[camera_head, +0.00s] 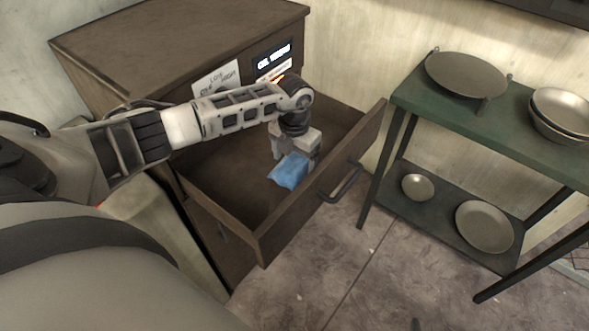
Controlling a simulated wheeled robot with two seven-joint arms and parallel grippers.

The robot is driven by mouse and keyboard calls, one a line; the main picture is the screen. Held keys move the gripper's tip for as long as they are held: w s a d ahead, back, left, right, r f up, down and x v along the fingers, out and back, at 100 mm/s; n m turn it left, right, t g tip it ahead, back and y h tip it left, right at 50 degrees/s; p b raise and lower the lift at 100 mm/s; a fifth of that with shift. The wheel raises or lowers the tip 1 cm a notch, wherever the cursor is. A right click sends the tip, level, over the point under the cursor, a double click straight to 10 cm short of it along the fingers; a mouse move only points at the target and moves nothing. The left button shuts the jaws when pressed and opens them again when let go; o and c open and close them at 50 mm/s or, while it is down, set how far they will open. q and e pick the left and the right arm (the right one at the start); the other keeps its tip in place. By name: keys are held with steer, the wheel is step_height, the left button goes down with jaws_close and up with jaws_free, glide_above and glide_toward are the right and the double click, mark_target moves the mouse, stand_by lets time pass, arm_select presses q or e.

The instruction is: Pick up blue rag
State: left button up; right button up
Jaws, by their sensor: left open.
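The blue rag (289,172) lies crumpled inside the open brown drawer (262,243), towards its right front part. My left gripper (297,157) reaches down into the drawer, right above the rag, with its fingers at the rag's upper edge. It is open. I cannot tell whether the fingers touch the rag, since the gripper hides part of it. My right gripper is not in view.
The drawer's front panel has a dark handle (343,183). The brown cabinet (180,40) stands behind. A green shelf table (505,118) with metal bowls and plates stands at the right. The tiled floor between is free.

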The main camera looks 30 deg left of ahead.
mark_target(295, 162)
arm_select(q)
steer(key=shift+r, duration=0.1)
steer(key=c, duration=1.1)
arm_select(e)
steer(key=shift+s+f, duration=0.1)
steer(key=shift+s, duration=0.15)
arm_select(q)
step_height(295, 162, up, 9)
steer(key=p, duration=0.7)
steer(key=shift+f, duration=0.2)
steer(key=shift+r+b, duration=0.4)
steer(key=shift+r, duration=0.3)
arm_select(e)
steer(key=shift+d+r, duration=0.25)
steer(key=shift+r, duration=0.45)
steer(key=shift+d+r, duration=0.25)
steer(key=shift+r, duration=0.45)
